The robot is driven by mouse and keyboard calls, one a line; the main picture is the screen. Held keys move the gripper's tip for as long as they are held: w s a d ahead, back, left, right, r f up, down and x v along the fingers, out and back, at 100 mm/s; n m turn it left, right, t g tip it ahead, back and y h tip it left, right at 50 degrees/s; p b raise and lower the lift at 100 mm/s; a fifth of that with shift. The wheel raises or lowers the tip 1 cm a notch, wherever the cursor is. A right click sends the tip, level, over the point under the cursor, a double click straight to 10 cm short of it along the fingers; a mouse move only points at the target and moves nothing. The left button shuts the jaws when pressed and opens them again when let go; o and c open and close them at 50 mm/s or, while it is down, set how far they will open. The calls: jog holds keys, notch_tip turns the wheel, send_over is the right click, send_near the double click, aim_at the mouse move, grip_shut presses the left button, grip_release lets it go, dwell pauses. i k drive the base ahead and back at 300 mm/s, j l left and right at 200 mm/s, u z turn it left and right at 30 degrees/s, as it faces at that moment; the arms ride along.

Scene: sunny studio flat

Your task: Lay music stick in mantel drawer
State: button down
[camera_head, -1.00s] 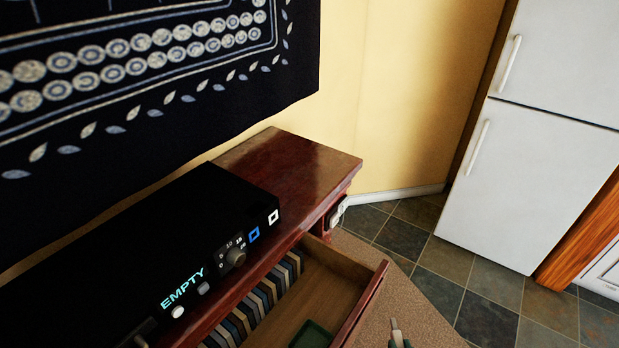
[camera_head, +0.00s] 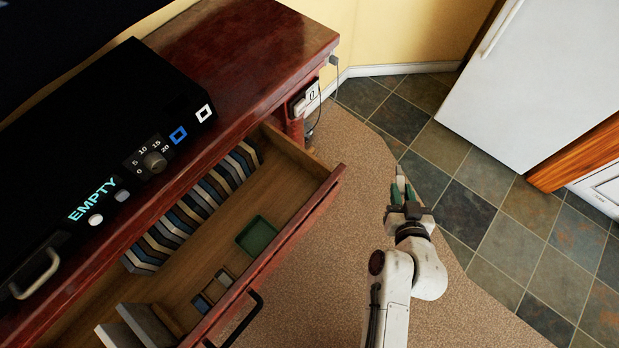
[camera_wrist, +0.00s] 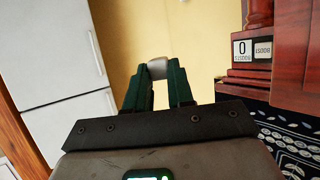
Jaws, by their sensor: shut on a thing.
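My gripper (camera_head: 402,188) is shut on a small pale grey thing, likely the music stick. The stick shows between the green fingertips in the wrist view (camera_wrist: 157,66), and only its light tip shows in the head view (camera_head: 400,170). My gripper is above the carpet, to the right of the mantel drawer and clear of it. The mantel drawer (camera_head: 262,202) is pulled open under the dark red wooden mantel (camera_head: 240,45). Inside lie a row of striped, slim cases (camera_head: 190,212), a small green tray (camera_head: 257,237), small cards (camera_head: 213,290) and grey blocks (camera_head: 145,325).
A black device (camera_head: 100,140) reading "EMPTY" stands on the mantel. A switch box (camera_head: 306,98) is fixed at the mantel's side. The drawer's front has a dark handle (camera_head: 240,322). A white fridge (camera_head: 545,80) stands back right. Carpet and tiles right of the drawer are clear.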

aim_at(289, 188)
jog(key=i+l+u, duration=0.1)
jog(key=i+l, duration=0.4)
jog(key=l, duration=0.25)
jog(key=i+l+u, duration=0.15)
jog(key=l, duration=0.2)
jog(key=i+l, duration=0.3)
jog(key=l+u, duration=0.05)
jog(key=l, duration=0.05)
